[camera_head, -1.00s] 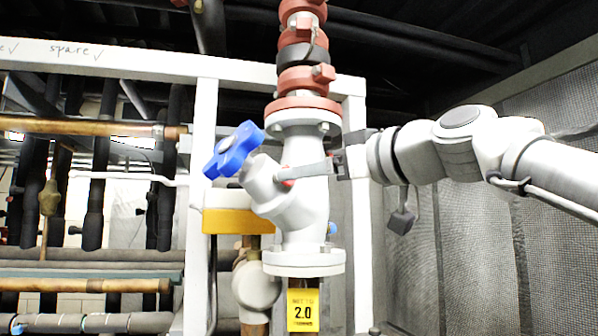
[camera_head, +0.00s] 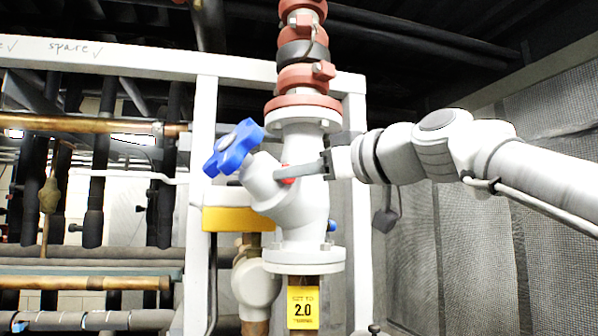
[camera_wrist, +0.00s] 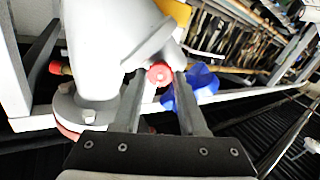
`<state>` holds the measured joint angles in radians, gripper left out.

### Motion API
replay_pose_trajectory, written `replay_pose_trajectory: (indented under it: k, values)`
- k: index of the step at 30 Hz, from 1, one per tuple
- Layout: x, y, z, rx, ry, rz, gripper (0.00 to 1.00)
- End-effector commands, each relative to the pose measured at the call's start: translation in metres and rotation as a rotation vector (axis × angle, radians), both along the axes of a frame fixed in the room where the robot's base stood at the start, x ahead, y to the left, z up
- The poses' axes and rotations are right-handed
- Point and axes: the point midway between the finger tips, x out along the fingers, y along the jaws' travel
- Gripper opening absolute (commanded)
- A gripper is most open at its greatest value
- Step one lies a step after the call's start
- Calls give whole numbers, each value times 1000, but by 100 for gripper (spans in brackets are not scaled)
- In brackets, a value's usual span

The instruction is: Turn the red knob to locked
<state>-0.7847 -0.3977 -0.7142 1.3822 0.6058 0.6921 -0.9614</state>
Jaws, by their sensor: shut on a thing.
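The red knob (camera_head: 288,167) is small and round and sits on the side of the white angled valve body (camera_head: 300,213). It also shows in the wrist view (camera_wrist: 160,73), seen end-on between the fingertips. My gripper (camera_head: 284,173) reaches in from the right with its fingers at the knob, one on either side of it. In the wrist view my gripper (camera_wrist: 160,79) is shut on the red knob. The fingers hide part of the knob in the head view, and I cannot read any locked mark.
A blue handwheel (camera_head: 234,148) sticks out at the valve's upper left, close to the fingers, and also shows in the wrist view (camera_wrist: 190,88). A yellow tag (camera_head: 303,308) reading 2.0 hangs below. A white frame post (camera_head: 203,200) stands left. Mesh panels are at right.

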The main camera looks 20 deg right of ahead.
Motion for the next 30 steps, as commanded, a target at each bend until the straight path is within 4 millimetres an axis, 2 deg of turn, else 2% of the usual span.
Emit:
replay_pose_trajectory:
  k: [8, 14, 30]
  values:
    - [0, 0, 0, 24, 13, 0, 0]
    - [0, 0, 0, 104, 57, 0, 0]
    - [0, -1, 0, 530, 288, -2, 0]
